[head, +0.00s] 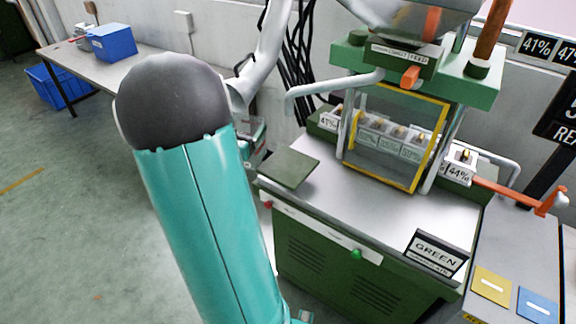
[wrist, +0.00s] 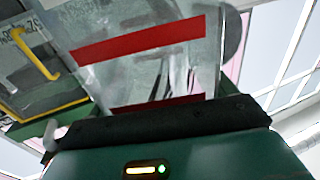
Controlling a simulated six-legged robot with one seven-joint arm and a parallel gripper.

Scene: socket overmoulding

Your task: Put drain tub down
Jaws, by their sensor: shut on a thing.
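In the wrist view, a clear, greyish thing with two red bands (wrist: 112,70) fills the middle, just beyond my gripper (wrist: 160,118). I take it to be the drain tub, though its full shape is not clear. My gripper shows as a dark bar on a green body with a small light. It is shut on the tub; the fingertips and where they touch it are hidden. In the head view my arm reaches up out of the top of the picture, and I cannot make out my gripper there.
The green machine (head: 325,265) has a clear yellow-framed guard, with a feed hopper (head: 408,15) above. A flat green plate (head: 289,168) lies at its left; bare metal top lies in front. A GREEN sign (head: 437,253) stands at the front right. A bench with a blue box (head: 112,42) is far left.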

